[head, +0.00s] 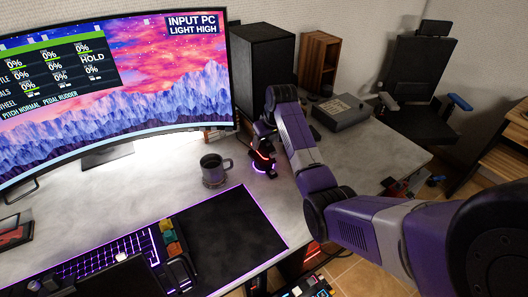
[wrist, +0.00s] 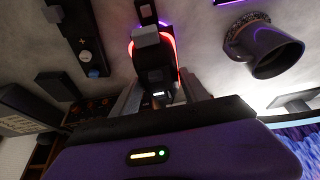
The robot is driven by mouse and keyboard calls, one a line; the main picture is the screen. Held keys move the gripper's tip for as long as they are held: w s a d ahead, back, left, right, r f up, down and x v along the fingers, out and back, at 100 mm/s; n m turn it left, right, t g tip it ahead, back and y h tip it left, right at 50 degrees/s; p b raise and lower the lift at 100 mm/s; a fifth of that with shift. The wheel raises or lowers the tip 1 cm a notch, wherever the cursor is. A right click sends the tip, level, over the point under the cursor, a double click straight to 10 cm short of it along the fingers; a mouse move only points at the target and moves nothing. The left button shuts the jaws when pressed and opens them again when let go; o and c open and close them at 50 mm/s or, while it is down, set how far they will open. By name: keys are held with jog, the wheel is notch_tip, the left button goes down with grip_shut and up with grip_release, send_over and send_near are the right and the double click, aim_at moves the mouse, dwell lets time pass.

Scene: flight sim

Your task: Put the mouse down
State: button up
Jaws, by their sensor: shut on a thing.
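The mouse (head: 262,160) is dark with red and purple glowing edges, and it is at the desk's middle right, to the right of the mug. My gripper (head: 262,136) is above it, shut on it. In the wrist view the mouse (wrist: 156,72) shows its red-lit edge between my gripper's two grey fingers (wrist: 160,92). A purple glow lies around its lower end in the head view. I cannot tell whether the mouse touches the desk (head: 235,205).
A dark mug (head: 213,168) stands close on the left, and it also shows in the wrist view (wrist: 275,52). The black mouse pad (head: 225,225) lies in front, beside the keyboard (head: 105,255). A speaker (head: 262,65) and a grey box (head: 340,111) stand behind. Bare desk lies between.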

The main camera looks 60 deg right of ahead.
jog(key=shift+f, duration=2.45)
jog(key=shift+f, duration=0.15)
jog(key=o, duration=1.4)
jog(key=v, duration=1.2)
